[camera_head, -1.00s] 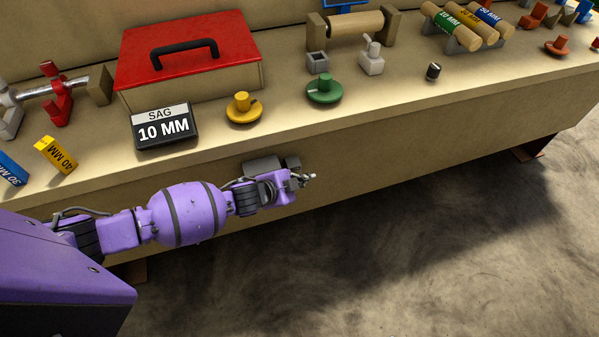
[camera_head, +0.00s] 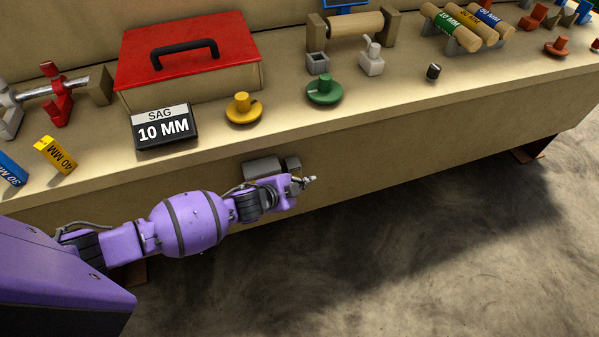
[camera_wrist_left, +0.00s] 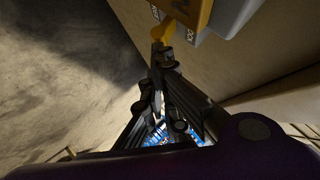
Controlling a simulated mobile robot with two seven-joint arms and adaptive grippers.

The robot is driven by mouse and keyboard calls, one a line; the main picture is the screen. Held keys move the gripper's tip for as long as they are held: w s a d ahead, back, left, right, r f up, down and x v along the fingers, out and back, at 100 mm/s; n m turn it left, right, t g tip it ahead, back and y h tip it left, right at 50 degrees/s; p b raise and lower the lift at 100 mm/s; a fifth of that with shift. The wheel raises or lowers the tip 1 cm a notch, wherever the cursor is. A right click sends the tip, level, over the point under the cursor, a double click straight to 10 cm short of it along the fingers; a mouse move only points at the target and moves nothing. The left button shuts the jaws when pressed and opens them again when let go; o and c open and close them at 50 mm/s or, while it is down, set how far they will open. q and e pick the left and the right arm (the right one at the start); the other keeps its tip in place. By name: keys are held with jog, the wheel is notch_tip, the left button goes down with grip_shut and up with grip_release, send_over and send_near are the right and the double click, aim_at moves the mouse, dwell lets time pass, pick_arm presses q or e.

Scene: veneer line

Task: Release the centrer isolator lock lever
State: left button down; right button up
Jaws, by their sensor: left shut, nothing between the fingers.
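A grey box (camera_head: 265,167) is fixed to the front face of the bench, partly hidden behind my left wrist. In the left wrist view the grey box (camera_wrist_left: 232,14) carries an orange-yellow plate (camera_wrist_left: 187,9) with dark marks, cut off by the top edge. A yellow lever-like piece (camera_wrist_left: 163,31) sticks out beside that plate. My left gripper (camera_head: 309,180) is shut and empty in front of the bench, just right of the box. In the left wrist view its fingertips (camera_wrist_left: 162,54) are close to the yellow piece; I cannot tell if they touch. My right gripper is out of view.
The bench top (camera_head: 450,100) above holds a red-lidded box (camera_head: 190,50), a "SAG 10 MM" block (camera_head: 163,127), a yellow knob (camera_head: 243,108) and a green knob (camera_head: 323,90). The bench's overhanging edge is above my arm. The floor (camera_head: 430,250) in front is clear.

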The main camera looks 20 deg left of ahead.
pick_arm(q)
jog(key=shift+s+d+f+t, duration=0.1)
jog(key=shift+s+f+t, duration=0.05)
jog(key=shift+f+t, duration=0.25)
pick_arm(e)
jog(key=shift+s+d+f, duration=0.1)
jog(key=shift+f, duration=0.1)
pick_arm(q)
jog(key=shift+s+d+f+m+t+y+b, duration=0.15)
jog(key=shift+f+m+t+y+b, duration=0.2)
jog(key=shift+m+t+b, duration=0.2)
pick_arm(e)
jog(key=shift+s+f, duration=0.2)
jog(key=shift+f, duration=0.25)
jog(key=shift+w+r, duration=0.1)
pick_arm(q)
jog(key=shift+r+p, duration=0.6)
jog(key=shift+r, duration=0.15)
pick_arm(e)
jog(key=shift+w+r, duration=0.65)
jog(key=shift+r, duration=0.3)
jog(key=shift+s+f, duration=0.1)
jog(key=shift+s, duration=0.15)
